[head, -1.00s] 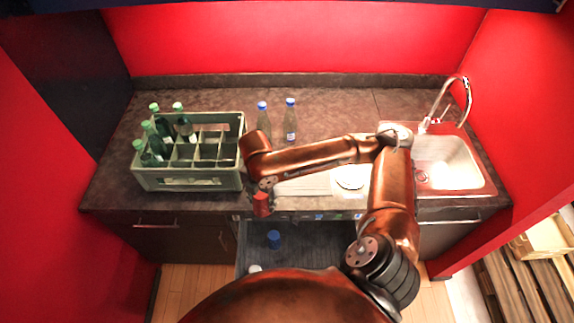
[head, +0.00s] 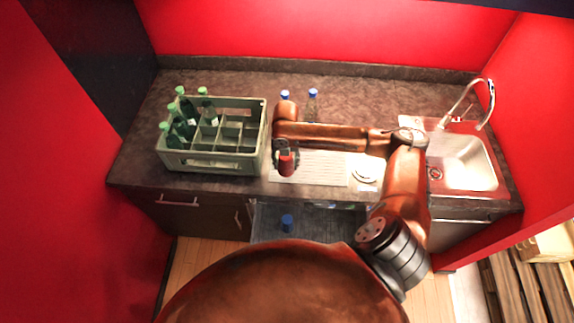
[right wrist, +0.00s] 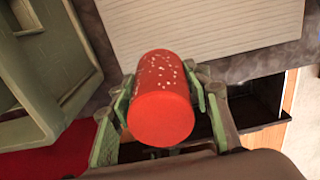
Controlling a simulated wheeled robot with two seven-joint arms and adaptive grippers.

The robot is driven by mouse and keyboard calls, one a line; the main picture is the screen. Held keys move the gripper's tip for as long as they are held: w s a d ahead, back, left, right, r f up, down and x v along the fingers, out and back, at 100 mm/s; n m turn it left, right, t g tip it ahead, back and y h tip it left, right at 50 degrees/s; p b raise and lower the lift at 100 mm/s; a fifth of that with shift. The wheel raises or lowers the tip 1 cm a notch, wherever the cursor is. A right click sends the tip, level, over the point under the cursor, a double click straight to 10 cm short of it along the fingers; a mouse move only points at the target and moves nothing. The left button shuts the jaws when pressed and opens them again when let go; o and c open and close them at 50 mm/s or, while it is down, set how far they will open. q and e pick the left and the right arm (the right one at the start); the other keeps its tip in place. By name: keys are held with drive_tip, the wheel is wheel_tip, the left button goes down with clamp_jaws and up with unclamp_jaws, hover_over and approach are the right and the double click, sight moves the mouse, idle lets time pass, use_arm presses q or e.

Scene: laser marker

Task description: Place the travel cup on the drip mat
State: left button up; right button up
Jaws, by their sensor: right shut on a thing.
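The travel cup (head: 286,164) is a red cylinder. My right gripper (head: 286,154) is shut on it, over the left end of the drip mat in the head view. The white ribbed drip mat (head: 318,168) lies on the counter between the crate and the sink. In the right wrist view, the cup (right wrist: 162,100) has pale speckles on its side and sits between the green-edged fingers (right wrist: 160,108). The ribbed mat (right wrist: 205,28) shows just beyond it. I cannot tell how high the cup is above the counter. My left gripper is not in view.
A green crate (head: 210,164) with several green bottles stands left of the mat. Two clear bottles with blue caps (head: 313,100) stand behind. A white round item (head: 365,176) lies right of the mat, near the sink (head: 462,165). An open drawer (head: 315,222) below holds a blue item (head: 287,222).

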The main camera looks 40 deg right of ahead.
drive_tip(key=w+f, duration=0.1)
drive_tip(key=d+f, duration=0.1)
drive_tip(key=shift+w+d+f, duration=0.2)
drive_tip(key=shift+w+f, duration=0.1)
drive_tip(key=shift+w, duration=0.05)
drive_tip(key=shift+f+p, duration=0.5)
drive_tip(key=shift+f, duration=1.1)
drive_tip(key=shift+f, duration=0.1)
drive_tip(key=o, duration=1.3)
drive_tip(key=shift+c, duration=0.2)
wheel_tip(320, 180, up, 12)
drive_tip(key=shift+r+b, duration=0.15)
drive_tip(key=shift+b, duration=0.55)
